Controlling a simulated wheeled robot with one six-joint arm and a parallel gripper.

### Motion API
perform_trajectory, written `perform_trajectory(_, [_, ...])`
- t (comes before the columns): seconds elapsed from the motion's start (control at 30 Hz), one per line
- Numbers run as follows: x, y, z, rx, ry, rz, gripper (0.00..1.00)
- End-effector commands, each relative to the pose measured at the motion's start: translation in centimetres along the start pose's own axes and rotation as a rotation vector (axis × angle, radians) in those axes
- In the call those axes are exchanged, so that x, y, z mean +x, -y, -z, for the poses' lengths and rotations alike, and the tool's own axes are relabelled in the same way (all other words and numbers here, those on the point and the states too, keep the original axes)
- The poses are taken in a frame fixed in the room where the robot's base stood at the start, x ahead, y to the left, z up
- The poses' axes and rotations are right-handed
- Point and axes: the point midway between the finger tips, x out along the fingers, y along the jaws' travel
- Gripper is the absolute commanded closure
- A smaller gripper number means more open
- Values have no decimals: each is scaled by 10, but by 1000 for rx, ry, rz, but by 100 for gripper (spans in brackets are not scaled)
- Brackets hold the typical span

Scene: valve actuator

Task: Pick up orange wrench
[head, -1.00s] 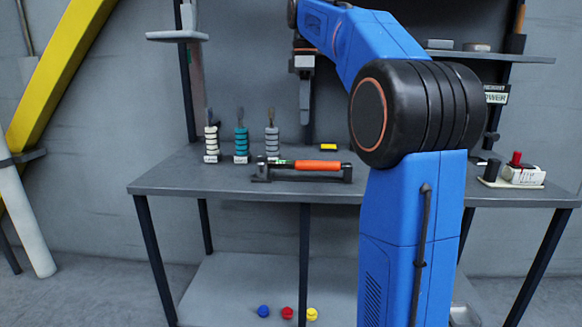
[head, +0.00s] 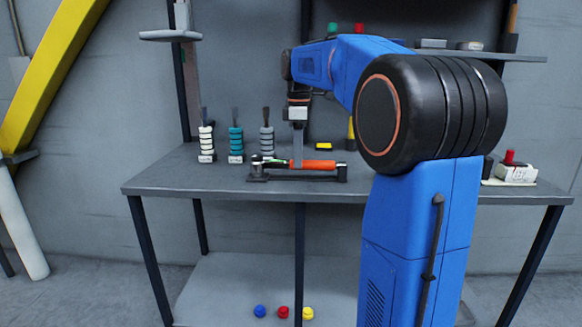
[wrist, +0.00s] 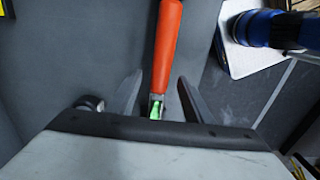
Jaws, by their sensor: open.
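The orange wrench (head: 318,164) lies across a low black holder (head: 300,178) near the front of the grey workbench. Its orange handle points right in the head view, and its dark head end is at the left. My gripper (head: 297,158) is pointed down at the wrench. In the wrist view the wrench's orange handle (wrist: 167,45) and a green-lit part near its neck lie between the two fingers of my gripper (wrist: 158,92). The fingers are open, one on each side, with gaps to the wrench. The wrench's head end is hidden behind the gripper body in the wrist view.
The workbench (head: 160,180) holds several ringed stacks, including a teal one (head: 236,143), left of the wrench. A small yellow item (head: 324,146) lies behind it. A white box with a red knob (head: 514,172) stands at the right.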

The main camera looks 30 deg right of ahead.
Motion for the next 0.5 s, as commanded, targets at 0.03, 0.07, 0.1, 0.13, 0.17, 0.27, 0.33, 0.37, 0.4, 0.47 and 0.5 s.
perform_trajectory(0.03, [8, 0, 1, 0, 1, 3, 54])
perform_trajectory(0.07, [13, 0, 1, 0, 1, 3, 54])
perform_trajectory(0.1, [18, 0, 2, 0, 1, 2, 54])
perform_trajectory(0.13, [22, 0, 1, 0, 1, 2, 54])
perform_trajectory(0.17, [25, 0, 1, 0, 1, 3, 54])
perform_trajectory(0.27, [34, 0, 1, 0, 0, 1, 54])
perform_trajectory(0.33, [37, 0, 1, 0, 0, 1, 54])
perform_trajectory(0.37, [37, 0, 1, 0, 0, 1, 54])
perform_trajectory(0.4, [38, 0, 1, 0, 0, 0, 54])
perform_trajectory(0.47, [38, -1, 1, 0, 0, 0, 54])
perform_trajectory(0.5, [37, -1, 1, 0, 0, 0, 54])
